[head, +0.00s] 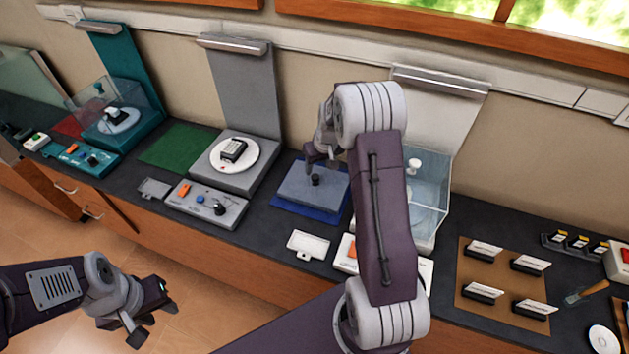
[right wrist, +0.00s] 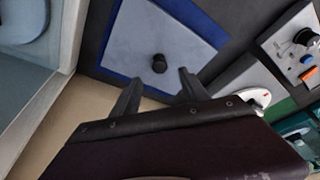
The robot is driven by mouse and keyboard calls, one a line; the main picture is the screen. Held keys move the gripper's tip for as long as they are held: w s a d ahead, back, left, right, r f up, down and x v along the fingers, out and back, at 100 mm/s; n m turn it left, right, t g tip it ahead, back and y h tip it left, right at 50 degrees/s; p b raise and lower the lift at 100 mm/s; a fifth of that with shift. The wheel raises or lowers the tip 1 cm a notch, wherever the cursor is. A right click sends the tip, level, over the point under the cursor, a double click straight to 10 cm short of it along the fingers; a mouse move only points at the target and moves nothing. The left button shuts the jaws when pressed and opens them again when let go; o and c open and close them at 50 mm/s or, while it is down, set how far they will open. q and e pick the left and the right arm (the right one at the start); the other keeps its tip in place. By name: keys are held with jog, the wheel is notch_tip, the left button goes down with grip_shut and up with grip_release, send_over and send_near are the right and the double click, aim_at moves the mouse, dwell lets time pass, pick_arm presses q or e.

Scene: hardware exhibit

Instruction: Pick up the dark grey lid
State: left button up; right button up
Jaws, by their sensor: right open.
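The lid (head: 300,186) is a flat grey square with a black knob (head: 316,180) on top, lying on a blue mat (head: 307,214). It also shows in the right wrist view (right wrist: 190,52), looking pale blue-grey there, with its knob (right wrist: 158,63) near the middle. My right gripper (head: 322,163) is open and empty over the lid. In the right wrist view its fingertips (right wrist: 159,76) are apart, to either side of the knob's near side; whether they touch anything cannot be told. My left gripper (head: 152,322) is open and empty, low over the floor in front of the counter.
A grey stand (head: 254,176) with a white disc is left of the lid. A clear case (head: 436,177) stands close on the right. A white plate (head: 308,245) and a control panel (head: 345,262) lie in front. A brown mat with several labelled holders (head: 470,312) is further right.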

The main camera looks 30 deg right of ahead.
aim_at(315, 176)
jog(key=x, duration=0.3)
jog(key=shift+a+f, duration=0.1)
jog(key=shift+f, duration=0.15)
jog(key=x, duration=0.2)
jog(key=p+x, duration=0.1)
jog(key=x, duration=0.2)
jog(key=shift+w+f, duration=0.25)
jog(key=shift+w, duration=0.15)
jog(key=shift+s+r, duration=0.1)
grip_shut()
